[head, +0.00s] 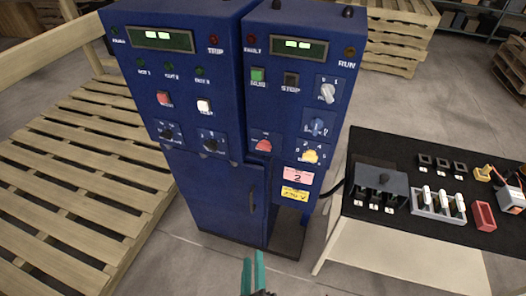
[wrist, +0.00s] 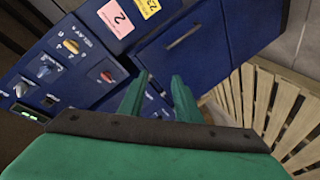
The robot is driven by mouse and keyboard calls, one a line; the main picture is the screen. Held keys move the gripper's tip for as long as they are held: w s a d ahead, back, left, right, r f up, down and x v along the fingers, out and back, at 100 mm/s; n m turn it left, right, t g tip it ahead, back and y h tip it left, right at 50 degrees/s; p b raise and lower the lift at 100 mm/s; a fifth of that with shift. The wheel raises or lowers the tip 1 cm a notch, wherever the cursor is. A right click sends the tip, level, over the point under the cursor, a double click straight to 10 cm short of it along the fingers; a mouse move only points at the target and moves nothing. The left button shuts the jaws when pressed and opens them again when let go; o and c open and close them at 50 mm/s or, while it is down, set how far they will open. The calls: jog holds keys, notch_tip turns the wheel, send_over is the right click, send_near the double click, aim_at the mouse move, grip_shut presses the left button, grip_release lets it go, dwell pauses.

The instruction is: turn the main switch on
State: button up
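The right blue cabinet panel carries a grey-white rotary knob (head: 327,92) at its upper right, with small marks above it. Below it are a blue knob (head: 317,126) and a yellow knob (head: 310,156); a red control (head: 263,146) is at lower left. The labels are too small to tell which is the main switch, or its setting. The wrist view shows the grey-white knob (wrist: 22,88) at far left. My gripper (head: 254,272) is low in front of the cabinet, well below the knobs. Its teal fingers (wrist: 158,95) are apart with nothing between them.
The left panel (head: 185,75) has a display, lamps, buttons and two dark knobs. A table with a black top (head: 400,225) holding switch boxes and small parts stands at right. Wooden pallets (head: 70,190) lie at left. Grey floor is clear in front.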

jog(key=w+a+r+n+t+h, duration=0.15)
jog(key=w+r+n, duration=0.35)
jog(key=w, duration=0.7)
jog(key=h, duration=0.4)
send_near(263, 150)
jog(key=x, duration=0.9)
jog(key=c, duration=0.7)
